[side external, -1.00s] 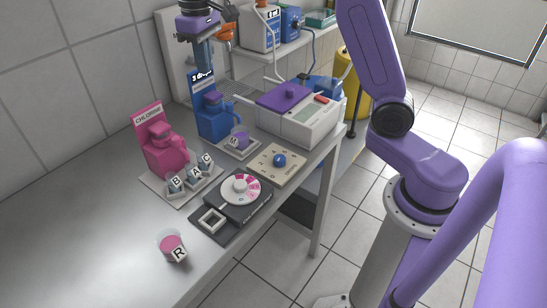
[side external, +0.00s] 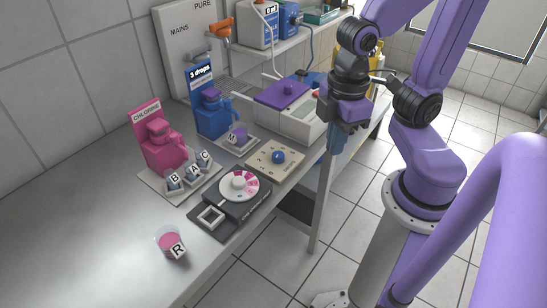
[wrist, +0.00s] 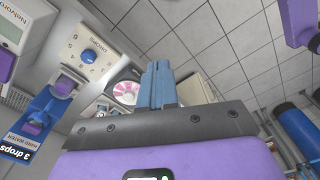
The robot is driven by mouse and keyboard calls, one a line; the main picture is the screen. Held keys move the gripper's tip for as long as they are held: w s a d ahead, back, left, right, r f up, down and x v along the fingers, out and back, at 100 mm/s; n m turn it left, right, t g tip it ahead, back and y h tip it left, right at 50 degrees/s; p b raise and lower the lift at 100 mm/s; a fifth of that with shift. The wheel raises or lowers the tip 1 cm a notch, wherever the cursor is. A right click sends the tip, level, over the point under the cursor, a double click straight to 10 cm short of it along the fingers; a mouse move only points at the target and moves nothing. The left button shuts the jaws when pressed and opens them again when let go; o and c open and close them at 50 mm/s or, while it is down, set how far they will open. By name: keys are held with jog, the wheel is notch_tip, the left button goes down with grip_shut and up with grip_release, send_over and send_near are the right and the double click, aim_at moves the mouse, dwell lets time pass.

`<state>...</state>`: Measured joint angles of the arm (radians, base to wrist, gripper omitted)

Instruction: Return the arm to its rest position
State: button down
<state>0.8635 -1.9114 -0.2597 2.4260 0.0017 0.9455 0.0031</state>
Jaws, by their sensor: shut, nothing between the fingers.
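My gripper (side external: 338,138) hangs beyond the bench's right edge in the side view, pointing down, clear of everything. Its blue fingers are together and empty; they also show in the wrist view (wrist: 158,84). My purple arm is folded back near its base column. On the bench, the pink chlorine dispenser (side external: 160,146) and the blue dispenser reading "3 drops" (side external: 209,112) stand upright. The knob panel (side external: 275,158) lies in front of the white machine with a purple lid (side external: 288,95).
Small cups A, B and C (side external: 189,172) stand by the chlorine dispenser, and cup M (side external: 239,137) by the blue one. A colour-wheel device (side external: 237,187) and pink-filled cup R (side external: 170,242) are nearer. The bench's front left is clear. A yellow cylinder (side external: 371,55) stands behind my arm.

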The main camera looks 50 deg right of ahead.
jog(key=shift+s+d+f+n, duration=0.15)
jog(key=shift+s+d+f, duration=0.2)
jog(key=shift+s, duration=0.2)
jog(key=shift+s+d+f+n, duration=0.2)
jog(key=shift+s+d, duration=0.1)
jog(key=shift+s, duration=0.2)
jog(key=shift+w, duration=0.1)
jog(key=w+a+r+m, duration=0.2)
jog(key=w+r, duration=0.1)
jog(key=w, duration=0.5)
jog(key=w+a+r+m, duration=0.2)
jog(key=w+r, duration=0.1)
jog(key=w, duration=0.6)
jog(key=w+a+r+m, duration=0.3)
jog(key=w, duration=0.5)
jog(key=w+d+r+m, duration=0.1)
jog(key=w+d+m, duration=0.1)
jog(key=w+d, duration=0.4)
jog(key=w+d+r+m, duration=0.1)
jog(key=w+d+m, duration=0.2)
jog(key=w, duration=0.9)
jog(key=d, duration=0.3)
jog(key=shift+w+d+m, duration=0.15)
jog(key=shift+m, duration=0.2)
jog(key=shift+r, duration=0.1)
